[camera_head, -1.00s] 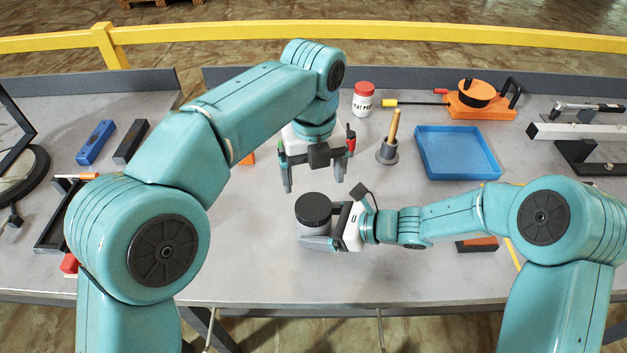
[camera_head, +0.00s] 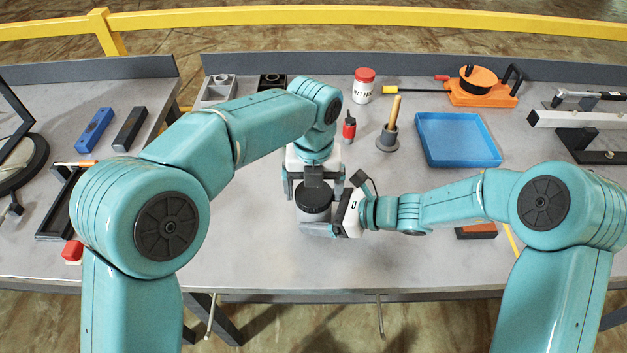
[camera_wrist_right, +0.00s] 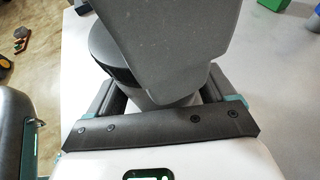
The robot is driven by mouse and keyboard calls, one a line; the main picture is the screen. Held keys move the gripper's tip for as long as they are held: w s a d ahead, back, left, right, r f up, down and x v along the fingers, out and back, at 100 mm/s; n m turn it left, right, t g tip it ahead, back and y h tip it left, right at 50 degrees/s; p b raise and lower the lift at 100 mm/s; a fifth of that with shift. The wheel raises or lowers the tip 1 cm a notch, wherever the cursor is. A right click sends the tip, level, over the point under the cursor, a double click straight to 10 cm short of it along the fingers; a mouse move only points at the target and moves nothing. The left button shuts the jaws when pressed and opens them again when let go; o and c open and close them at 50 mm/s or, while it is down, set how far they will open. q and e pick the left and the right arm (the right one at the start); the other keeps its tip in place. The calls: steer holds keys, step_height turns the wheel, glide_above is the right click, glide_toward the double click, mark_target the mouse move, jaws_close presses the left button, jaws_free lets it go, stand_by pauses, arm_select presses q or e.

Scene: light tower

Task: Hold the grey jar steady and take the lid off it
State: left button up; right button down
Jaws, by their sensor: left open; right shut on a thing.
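The grey jar (camera_head: 315,227) stands upright on the bench with its black lid (camera_head: 314,203) on top. My right gripper (camera_head: 322,230) is shut on the jar's body from the right side. In the right wrist view the jar (camera_wrist_right: 150,97) sits between my fingers, with the black lid (camera_wrist_right: 103,48) partly hidden behind a grey part in front. My left gripper (camera_head: 314,190) is open and points down from behind and above the lid, with a finger on either side of it. I cannot tell whether its fingers touch the lid.
A blue tray (camera_head: 458,163), a pestle in a grey cup (camera_head: 388,138), a red-capped white jar (camera_head: 363,86) and a red bottle (camera_head: 349,127) stand farther back. A dark orange block (camera_head: 476,232) lies right of the jar. The bench front is clear.

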arm_select(q)
steer(key=c, duration=0.9)
